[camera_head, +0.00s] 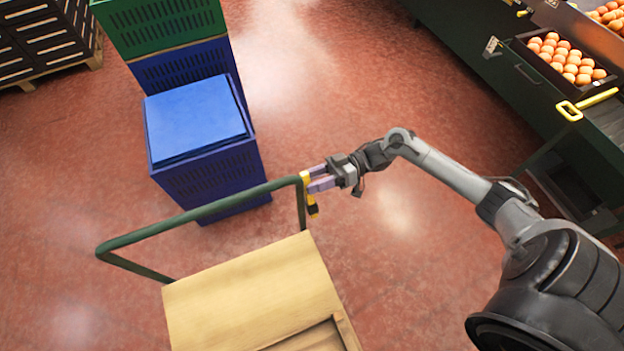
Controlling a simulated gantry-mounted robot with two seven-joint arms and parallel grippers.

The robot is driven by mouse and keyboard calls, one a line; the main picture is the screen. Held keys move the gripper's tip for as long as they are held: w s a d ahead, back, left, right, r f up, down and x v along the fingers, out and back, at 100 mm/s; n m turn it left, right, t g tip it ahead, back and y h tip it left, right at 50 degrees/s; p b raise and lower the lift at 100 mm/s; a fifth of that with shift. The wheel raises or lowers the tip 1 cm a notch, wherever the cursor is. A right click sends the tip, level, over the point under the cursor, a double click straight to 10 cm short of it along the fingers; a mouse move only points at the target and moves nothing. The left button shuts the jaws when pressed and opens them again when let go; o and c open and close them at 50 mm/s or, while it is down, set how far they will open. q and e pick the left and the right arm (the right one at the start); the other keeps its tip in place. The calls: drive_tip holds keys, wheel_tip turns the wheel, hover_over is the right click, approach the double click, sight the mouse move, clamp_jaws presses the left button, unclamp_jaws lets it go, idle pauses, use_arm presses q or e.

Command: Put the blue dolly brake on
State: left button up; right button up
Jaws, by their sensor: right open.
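A dolly with a dark green tube handle (200,212) and a pale wooden deck (235,290) stands at the bottom centre. No blue shows on its visible parts. A yellow lever-like part with a dark lower end (311,202) is at the right end of the handle; I cannot tell for certain that it is the brake. My right gripper (311,178) is open, its purple-grey fingers pointing left at the top of this yellow part. I cannot tell whether they touch it. My left gripper is not in view.
Blue crates (208,178) stand just behind the handle, with a green crate (160,22) beyond. Dark crates on a pallet (40,75) are at the top left. Red floor between is clear.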

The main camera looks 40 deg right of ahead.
drive_tip(key=shift+w+a, duration=0.1)
drive_tip(key=shift+a, duration=0.1)
clamp_jaws()
idle(0.5)
